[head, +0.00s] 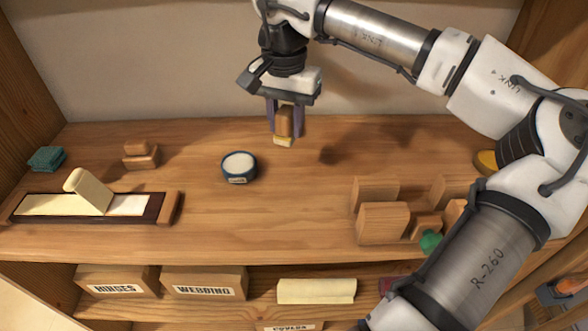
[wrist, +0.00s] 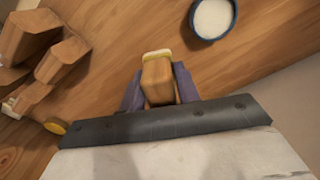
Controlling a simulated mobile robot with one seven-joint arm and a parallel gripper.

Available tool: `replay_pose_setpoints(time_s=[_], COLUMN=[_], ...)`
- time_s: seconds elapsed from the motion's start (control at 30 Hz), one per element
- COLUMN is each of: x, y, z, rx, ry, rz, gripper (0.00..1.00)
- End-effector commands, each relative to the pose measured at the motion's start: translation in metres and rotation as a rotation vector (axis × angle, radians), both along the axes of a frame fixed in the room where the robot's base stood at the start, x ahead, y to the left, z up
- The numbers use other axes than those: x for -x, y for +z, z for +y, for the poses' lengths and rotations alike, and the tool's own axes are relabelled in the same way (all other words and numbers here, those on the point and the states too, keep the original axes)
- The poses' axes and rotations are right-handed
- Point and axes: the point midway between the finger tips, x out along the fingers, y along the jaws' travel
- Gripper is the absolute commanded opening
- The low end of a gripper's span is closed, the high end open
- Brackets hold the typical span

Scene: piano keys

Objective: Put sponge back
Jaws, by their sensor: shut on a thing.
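My gripper (head: 285,125) is shut on a small wooden block (head: 284,119) with a pale yellow layer at its lower end. It holds the block upright above the back of the bench, right of the blue dish. The wrist view shows the block (wrist: 157,80) between the two purple-grey fingers, its pale end pointing away from the palm. I cannot tell whether this pale layer is the sponge. Teal folded pads (head: 47,158), possibly sponge or cloth, lie at the far left of the bench. A yellow rounded thing (head: 485,161) at the right is partly hidden by my arm.
A blue dish (head: 238,167) with white contents stands mid-bench. A dark-framed tray (head: 165,209) with cream strips lies front left. Stacked small blocks (head: 141,155) stand behind it. Several wooden blocks (head: 382,224) and a green thing (head: 430,242) crowd the right. The centre front is clear.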

Motion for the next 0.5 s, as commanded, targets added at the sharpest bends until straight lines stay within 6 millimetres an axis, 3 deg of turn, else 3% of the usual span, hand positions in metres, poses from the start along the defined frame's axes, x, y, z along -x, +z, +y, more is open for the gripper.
replay_pose_setpoints(time_s=[0.2,0.5], x=[0.001,0.001], y=[-0.04,-0.068], z=[0.0,0.0], rx=[-0.001,-0.001], ry=[0.001,0.001], rz=[0.003,0.002], gripper=[0.14,0.14])
